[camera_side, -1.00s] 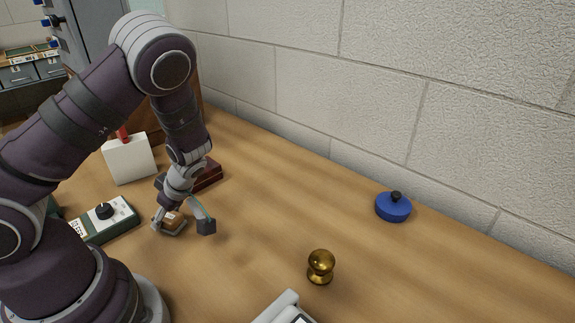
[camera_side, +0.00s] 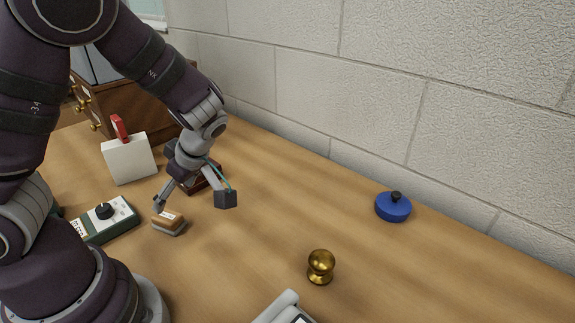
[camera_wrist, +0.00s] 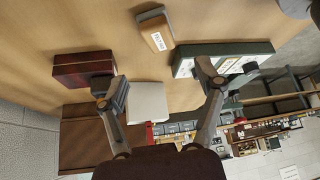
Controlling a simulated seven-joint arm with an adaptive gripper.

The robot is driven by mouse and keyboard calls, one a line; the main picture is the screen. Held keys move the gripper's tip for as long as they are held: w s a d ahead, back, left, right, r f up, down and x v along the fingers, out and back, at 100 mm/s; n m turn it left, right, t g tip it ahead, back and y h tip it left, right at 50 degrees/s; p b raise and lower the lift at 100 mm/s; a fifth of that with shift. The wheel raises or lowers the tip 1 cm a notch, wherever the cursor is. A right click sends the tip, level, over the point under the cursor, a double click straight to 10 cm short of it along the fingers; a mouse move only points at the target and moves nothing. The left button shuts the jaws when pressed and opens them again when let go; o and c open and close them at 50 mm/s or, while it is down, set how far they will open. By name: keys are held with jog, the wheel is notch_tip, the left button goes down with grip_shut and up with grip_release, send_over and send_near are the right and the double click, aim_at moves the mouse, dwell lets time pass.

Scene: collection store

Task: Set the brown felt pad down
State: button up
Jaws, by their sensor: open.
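The brown felt pad (camera_side: 168,224), a small block with a brown top, grey underside and white label, lies flat on the wooden table (camera_side: 250,225). In the wrist view the pad (camera_wrist: 156,36) is at the top centre, beyond the fingertips. My gripper (camera_side: 192,202) is open and empty, with its fingers spread wide, above and behind the pad. One fingertip appears just over the pad's far left edge in the side view; I cannot tell the exact gap. In the wrist view my gripper (camera_wrist: 163,88) has nothing between its fingers.
A dark red box (camera_side: 207,178) stands behind my gripper. A green-and-white dial device (camera_side: 105,221), a white block with a red handle (camera_side: 130,160) and a wooden drawer cabinet (camera_side: 135,108) are left. A brass knob (camera_side: 320,267) and blue knobbed disc (camera_side: 393,208) stand right. The centre is clear.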

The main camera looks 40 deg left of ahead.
jog(key=s+d+r+m+t+h, duration=0.1)
jog(key=d+r+m+t+h, duration=0.2)
jog(key=r+m, duration=0.3)
jog(key=s+d+r+m+t+h, duration=0.1)
jog(key=d+r+m+t+h, duration=0.2)
jog(key=m, duration=1.2)
jog(key=shift+d+r+m+t, duration=0.3)
jog(key=shift+d+r+t, duration=0.5)
jog(key=shift+d+r, duration=0.9)
jog(key=shift+r, duration=0.1)
